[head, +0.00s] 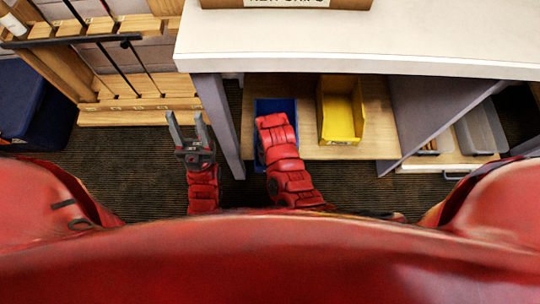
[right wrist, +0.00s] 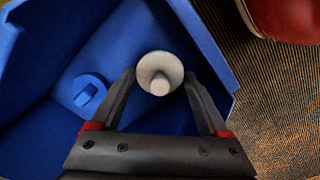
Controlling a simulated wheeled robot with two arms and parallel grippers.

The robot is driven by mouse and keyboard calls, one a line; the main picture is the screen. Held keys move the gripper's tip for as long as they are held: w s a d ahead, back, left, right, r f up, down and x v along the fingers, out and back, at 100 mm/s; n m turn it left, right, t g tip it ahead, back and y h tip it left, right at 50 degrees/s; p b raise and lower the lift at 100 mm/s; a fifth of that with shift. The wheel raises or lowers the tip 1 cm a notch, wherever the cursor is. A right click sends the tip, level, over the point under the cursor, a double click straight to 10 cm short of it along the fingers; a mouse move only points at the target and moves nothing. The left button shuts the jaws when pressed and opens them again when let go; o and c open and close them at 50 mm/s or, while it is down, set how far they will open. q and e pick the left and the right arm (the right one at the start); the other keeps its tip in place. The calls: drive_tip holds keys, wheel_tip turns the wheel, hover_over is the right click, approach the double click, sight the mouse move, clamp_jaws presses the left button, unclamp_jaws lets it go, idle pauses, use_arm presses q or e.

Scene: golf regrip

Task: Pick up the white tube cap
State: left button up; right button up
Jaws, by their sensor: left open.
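The white tube cap (right wrist: 160,73) is a round, pale piece with a raised centre, seen in the right wrist view inside a blue bin (right wrist: 30,45). My right gripper (right wrist: 159,75) is open, with one fingertip on each side of the cap and a narrow gap showing at each side. I cannot tell how far below the tips the cap sits. In the head view my right arm reaches over the blue bin (head: 262,108), hiding the cap and the right gripper. My left gripper (head: 186,117) is open and empty, above the dark floor left of the table leg.
A small blue part (right wrist: 88,92) lies in the bin left of the cap. A yellow bin (head: 341,112) stands right of the blue bin on the wooden shelf (head: 300,151). The white tabletop (head: 350,42) overhangs. A wooden club rack (head: 135,105) stands at left.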

drive_tip(key=c, duration=0.5)
drive_tip(key=shift+o, duration=0.2)
wheel_tip(320, 180, up, 10)
drive_tip(key=shift+r+p, duration=0.1)
drive_tip(key=shift+p, duration=1.05)
